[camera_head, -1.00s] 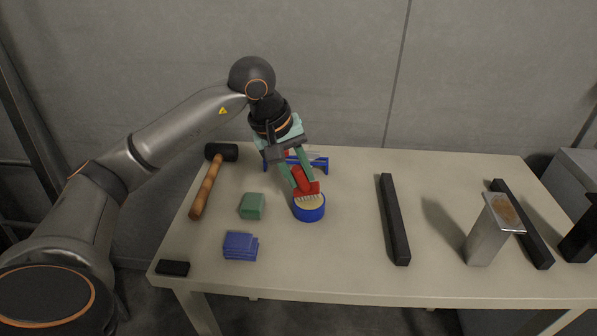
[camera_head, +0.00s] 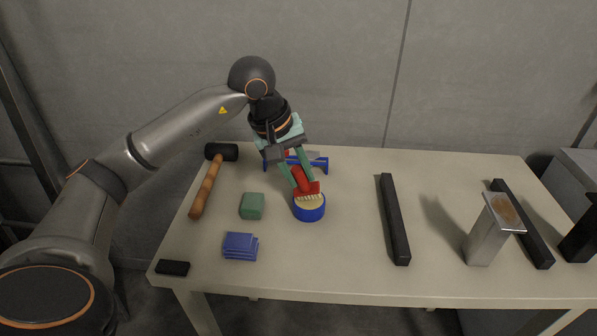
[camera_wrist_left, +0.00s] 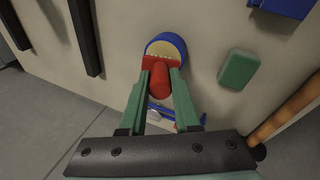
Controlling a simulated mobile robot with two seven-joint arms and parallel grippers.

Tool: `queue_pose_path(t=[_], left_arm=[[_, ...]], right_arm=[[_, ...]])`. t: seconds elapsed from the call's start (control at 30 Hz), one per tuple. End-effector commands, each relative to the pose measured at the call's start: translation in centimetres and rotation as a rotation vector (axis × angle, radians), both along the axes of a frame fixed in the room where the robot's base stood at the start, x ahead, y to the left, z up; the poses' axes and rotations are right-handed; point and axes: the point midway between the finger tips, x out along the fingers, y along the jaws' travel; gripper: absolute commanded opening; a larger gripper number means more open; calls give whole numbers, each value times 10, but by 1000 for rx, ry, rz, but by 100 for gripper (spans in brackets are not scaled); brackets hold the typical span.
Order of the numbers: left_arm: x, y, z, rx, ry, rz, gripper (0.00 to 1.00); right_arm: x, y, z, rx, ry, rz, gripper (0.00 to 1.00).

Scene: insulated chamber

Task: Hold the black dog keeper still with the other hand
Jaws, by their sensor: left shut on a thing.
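My left gripper (camera_head: 303,183) is shut on a red brush (camera_head: 307,188), which also shows between the green fingers in the left wrist view (camera_wrist_left: 159,78). Its bristles point down at the pale contents of a round blue tin (camera_head: 310,213), also in the left wrist view (camera_wrist_left: 152,47). They seem to touch the contents. I cannot tell for certain which black thing is the dog keeper. A black block (camera_head: 581,242) stands at the far right, cut off by the picture edge. A small flat black block (camera_head: 172,268) lies at the table's front left. My right gripper is not in view.
A mallet (camera_head: 206,187), a green block (camera_head: 252,206) and blue sheets (camera_head: 240,246) lie left of the tin. A blue frame (camera_head: 321,165) is behind it. Black bars (camera_head: 395,220) (camera_head: 524,225) and a metal block with a brown-stained top (camera_head: 490,232) are at right. The table's middle is clear.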

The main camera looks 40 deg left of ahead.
Motion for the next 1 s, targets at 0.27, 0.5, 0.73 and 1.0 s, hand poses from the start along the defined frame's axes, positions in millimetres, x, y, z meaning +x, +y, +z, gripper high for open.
queue_pose_path(t=[0.27,0.5,0.73,1.0], left_arm=[[0,0,14,1,4,0,0],[0,0,34,1,2,0,0],[0,0,53,1,2,0,0],[0,0,71,1,2,0,0]], right_arm=[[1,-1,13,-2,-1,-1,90],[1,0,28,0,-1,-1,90],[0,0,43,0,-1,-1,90],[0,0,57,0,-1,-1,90]])
